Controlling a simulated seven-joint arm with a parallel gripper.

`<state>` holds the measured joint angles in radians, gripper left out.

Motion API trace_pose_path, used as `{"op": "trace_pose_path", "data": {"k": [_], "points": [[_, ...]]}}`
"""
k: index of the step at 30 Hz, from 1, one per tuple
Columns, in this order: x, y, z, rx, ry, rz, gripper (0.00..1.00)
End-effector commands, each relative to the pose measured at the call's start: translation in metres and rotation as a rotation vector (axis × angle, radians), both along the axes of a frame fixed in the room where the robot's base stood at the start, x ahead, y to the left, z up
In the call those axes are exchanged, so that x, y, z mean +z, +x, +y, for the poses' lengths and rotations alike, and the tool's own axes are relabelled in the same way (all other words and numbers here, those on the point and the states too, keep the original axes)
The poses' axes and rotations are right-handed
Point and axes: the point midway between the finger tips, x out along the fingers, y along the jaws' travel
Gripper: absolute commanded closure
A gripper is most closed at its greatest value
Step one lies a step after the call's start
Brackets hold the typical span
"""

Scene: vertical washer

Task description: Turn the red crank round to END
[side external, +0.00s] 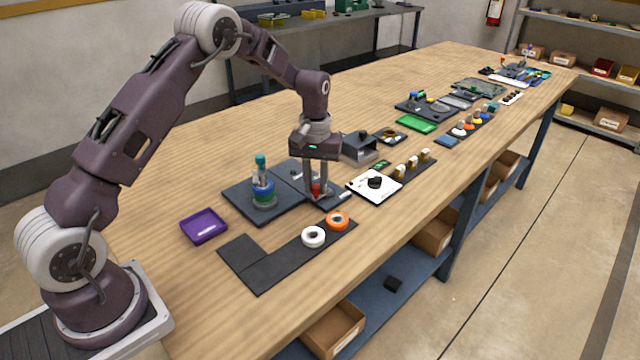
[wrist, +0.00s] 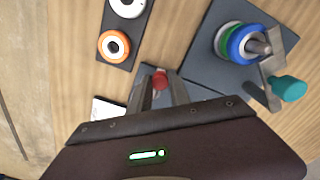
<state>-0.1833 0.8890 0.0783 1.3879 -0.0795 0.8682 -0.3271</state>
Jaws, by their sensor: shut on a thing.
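The red crank handle (side external: 316,190) stands on a dark plate right of the washer post. My gripper (side external: 317,193) points straight down with its fingers closed around the red handle. In the wrist view the red handle (wrist: 160,79) shows between the two finger ends. The rest of the crank is mostly hidden by my fingers, and I cannot make out an END mark or the crank's angle.
A post with green and blue rings (side external: 264,192) and a teal knob (side external: 260,160) stands close left of my gripper. A black strip (side external: 275,268) holds a white ring (side external: 313,237) and an orange ring (side external: 337,220) in front. A white panel (side external: 361,191) lies to the right. A purple tray (side external: 204,227) sits left.

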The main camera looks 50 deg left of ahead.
Motion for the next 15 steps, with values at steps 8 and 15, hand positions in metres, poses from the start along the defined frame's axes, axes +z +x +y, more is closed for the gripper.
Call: {"op": "trace_pose_path", "data": {"k": [8, 15], "points": [[0.001, 0.002, 0.012, -0.256, 0.001, -0.003, 1.0], [0.001, 0.005, 0.022, -0.484, 0.002, -0.003, 1.0]]}}
